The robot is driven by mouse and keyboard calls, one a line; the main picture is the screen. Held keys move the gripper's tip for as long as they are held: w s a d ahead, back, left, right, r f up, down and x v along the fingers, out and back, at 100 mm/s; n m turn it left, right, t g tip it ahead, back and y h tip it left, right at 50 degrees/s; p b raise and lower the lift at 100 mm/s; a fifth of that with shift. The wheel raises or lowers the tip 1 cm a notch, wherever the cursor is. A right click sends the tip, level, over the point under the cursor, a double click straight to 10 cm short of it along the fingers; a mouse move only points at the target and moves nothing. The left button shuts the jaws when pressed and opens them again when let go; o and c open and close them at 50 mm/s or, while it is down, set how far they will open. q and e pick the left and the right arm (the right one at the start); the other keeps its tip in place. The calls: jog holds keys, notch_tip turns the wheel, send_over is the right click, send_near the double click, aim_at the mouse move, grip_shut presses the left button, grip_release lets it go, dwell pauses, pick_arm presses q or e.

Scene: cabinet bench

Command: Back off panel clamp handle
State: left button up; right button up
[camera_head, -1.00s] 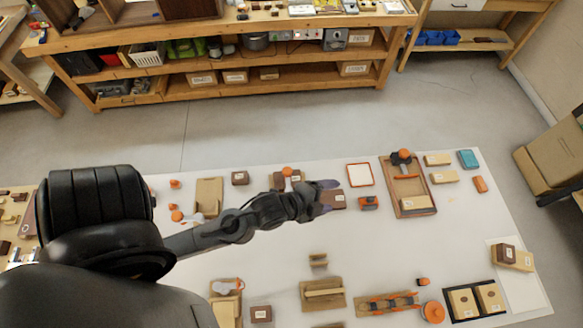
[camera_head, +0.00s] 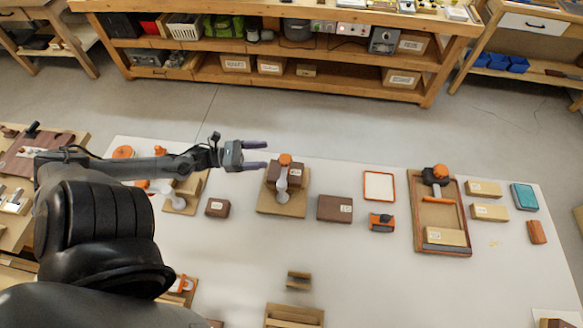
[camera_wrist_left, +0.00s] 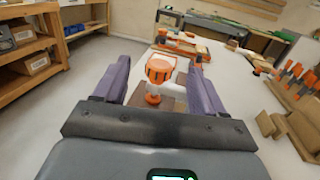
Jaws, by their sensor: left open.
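A clamp with an orange handle knob (camera_head: 285,159) and a white stem stands against a dark brown block (camera_head: 272,176) on a light wooden base (camera_head: 270,202). It seems to be the panel clamp. My left gripper (camera_head: 266,155) is open and empty, just left of the knob, its two purple-grey fingers pointing right toward it. In the left wrist view the orange knob (camera_wrist_left: 160,68) shows upright beyond and between the spread fingers (camera_wrist_left: 158,84), with no visible contact. The lower part of the clamp is partly hidden there by the gripper body. My right gripper does not show.
A dark brown block (camera_head: 334,208) and an orange-black tool (camera_head: 382,221) lie right of the clamp. A wooden tray (camera_head: 462,215) stands farther right. A small brown block (camera_head: 217,208) and another clamp base (camera_head: 182,197) are to the left. White table between is clear.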

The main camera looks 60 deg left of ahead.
aim_at(285, 161)
pick_arm(q)
jog(key=x, duration=0.3)
jog(key=f+b+x, duration=0.1)
jog(key=x, duration=0.3)
jog(key=f+x, duration=0.1)
jog(key=x, duration=0.2)
jog(key=shift+d+f+b, duration=0.1)
jog(key=shift+d+b, duration=0.15)
jog(key=shift+b, duration=0.05)
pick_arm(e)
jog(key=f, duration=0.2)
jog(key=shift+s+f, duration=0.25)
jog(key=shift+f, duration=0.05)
pick_arm(q)
jog(key=shift+c, duration=0.3)
